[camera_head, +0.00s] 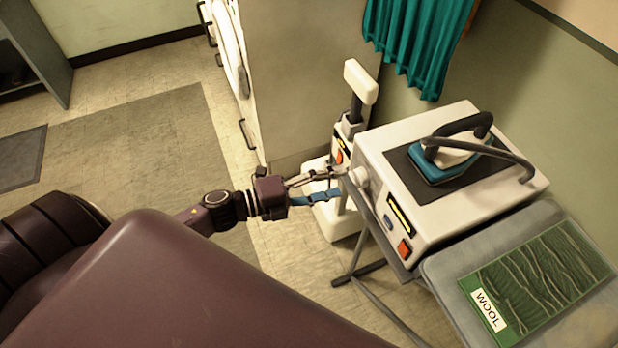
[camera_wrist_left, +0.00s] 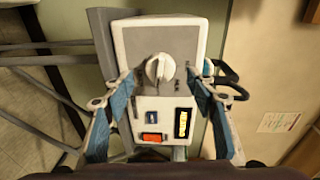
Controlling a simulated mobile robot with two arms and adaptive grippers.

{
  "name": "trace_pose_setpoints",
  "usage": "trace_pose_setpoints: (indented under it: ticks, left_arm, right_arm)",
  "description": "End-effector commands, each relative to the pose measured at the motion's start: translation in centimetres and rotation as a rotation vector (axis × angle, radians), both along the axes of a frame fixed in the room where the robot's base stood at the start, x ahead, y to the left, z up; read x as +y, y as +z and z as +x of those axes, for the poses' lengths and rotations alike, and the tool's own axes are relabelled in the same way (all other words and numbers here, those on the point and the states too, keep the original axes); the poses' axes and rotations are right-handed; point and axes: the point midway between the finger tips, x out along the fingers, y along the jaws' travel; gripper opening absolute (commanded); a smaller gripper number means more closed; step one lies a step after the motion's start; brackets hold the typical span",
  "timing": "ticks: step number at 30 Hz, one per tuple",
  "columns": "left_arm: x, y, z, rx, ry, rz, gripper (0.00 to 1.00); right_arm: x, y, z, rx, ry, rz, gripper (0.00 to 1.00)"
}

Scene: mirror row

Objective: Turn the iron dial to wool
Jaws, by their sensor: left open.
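The iron station (camera_head: 400,190) is a cream box with a blue-soled iron (camera_head: 440,165) on top. Its white dial (camera_head: 362,176) is on the front panel. In the left wrist view the dial (camera_wrist_left: 160,68) is round with a raised grip bar, standing near vertical; the marks around it are too small to read. My left gripper (camera_head: 338,183) is open in front of the panel. In the left wrist view its blue-padded fingers (camera_wrist_left: 160,80) are spread on either side of the dial, apart from it. A green cloth (camera_head: 540,280) labelled WOOL lies on the ironing board. My right gripper is out of view.
Below the dial are an orange-red switch (camera_head: 405,249), a yellow label strip (camera_head: 400,213) and a small blue button (camera_head: 388,222). The grey ironing board (camera_head: 450,278) extends to the right. A white upright appliance (camera_head: 340,215) stands behind my gripper, beside a tall cabinet (camera_head: 300,80).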

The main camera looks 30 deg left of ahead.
Motion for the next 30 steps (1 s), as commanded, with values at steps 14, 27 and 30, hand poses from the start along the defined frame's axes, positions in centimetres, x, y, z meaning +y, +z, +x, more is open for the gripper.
trace_pose_setpoints:
  ticks: [14, 27, 30]
  left_arm:
    - [4.7, 0.5, -5.4, 0.001, -0.001, -0.001, 0.52]
    - [4.9, 0.6, -5.6, 0.0, -0.001, 0.0, 0.52]
    - [4.9, 0.6, -5.5, 0.0, -0.001, 0.0, 0.52]
  right_arm:
    - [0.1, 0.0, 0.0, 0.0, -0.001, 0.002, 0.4]
    - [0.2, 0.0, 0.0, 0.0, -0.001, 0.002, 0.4]
    - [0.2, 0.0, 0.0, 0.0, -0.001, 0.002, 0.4]
